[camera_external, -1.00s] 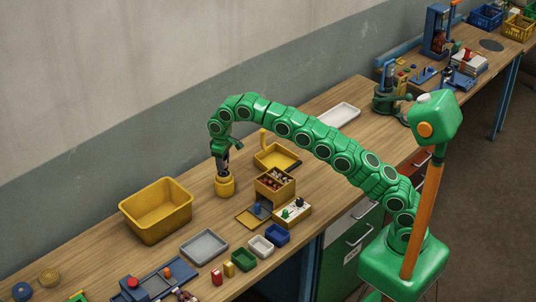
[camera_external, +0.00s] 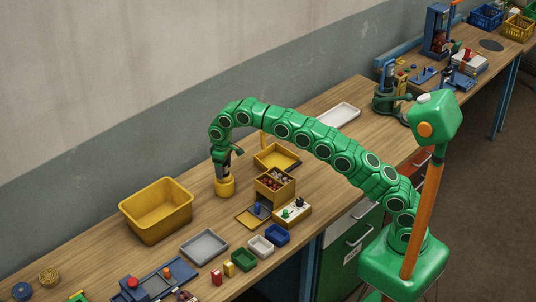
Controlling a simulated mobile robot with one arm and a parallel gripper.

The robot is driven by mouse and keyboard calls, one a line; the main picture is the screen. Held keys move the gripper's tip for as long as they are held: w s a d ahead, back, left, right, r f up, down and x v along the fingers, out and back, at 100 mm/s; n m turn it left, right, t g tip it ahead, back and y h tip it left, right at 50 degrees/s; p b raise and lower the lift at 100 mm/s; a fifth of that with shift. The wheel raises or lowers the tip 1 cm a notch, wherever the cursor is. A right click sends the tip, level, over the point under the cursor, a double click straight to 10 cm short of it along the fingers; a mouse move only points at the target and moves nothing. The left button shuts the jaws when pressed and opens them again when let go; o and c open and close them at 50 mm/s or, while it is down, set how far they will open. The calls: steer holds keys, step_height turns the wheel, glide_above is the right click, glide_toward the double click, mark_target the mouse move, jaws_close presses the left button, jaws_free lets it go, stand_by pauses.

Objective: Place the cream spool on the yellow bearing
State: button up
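My gripper (camera_external: 222,176) points down at the end of the green arm, right over a short yellow cylinder (camera_external: 224,188) that stands on the bench. The cylinder may be the yellow bearing, but I cannot be sure. The fingertips are at the cylinder's top and are too small to tell open from shut. I cannot make out a cream spool; anything between the fingers is hidden. A tan round coil (camera_external: 48,278) lies at the lower left of the bench.
A deep yellow bin (camera_external: 157,211) stands left of my gripper. To the right are a yellow tray (camera_external: 277,157) and a yellow box with small parts (camera_external: 275,196). A grey tray (camera_external: 204,246) and small coloured trays lie in front. Bare wood lies between bin and cylinder.

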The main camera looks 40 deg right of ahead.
steer(key=shift+r, duration=3.85)
steer(key=shift+d+r, duration=0.15)
steer(key=s+d+r+m, duration=0.1)
steer(key=s+d+r, duration=0.3)
steer(key=s+d, duration=0.6)
steer(key=s+d+r+m, duration=0.1)
steer(key=s+d+r, duration=0.4)
steer(key=s+d, duration=0.5)
steer(key=s+d+f+m, duration=0.1)
steer(key=s+d+f, duration=0.2)
steer(key=s, duration=0.8)
steer(key=s+d+f+m+g, duration=0.1)
steer(key=s+d+f, duration=0.2)
steer(key=s, duration=0.9)
steer(key=s+d+f, duration=0.3)
steer(key=s+d, duration=0.3)
steer(key=s, duration=0.6)
steer(key=shift+s+m+g, duration=0.2)
steer(key=shift+m+g, duration=0.2)
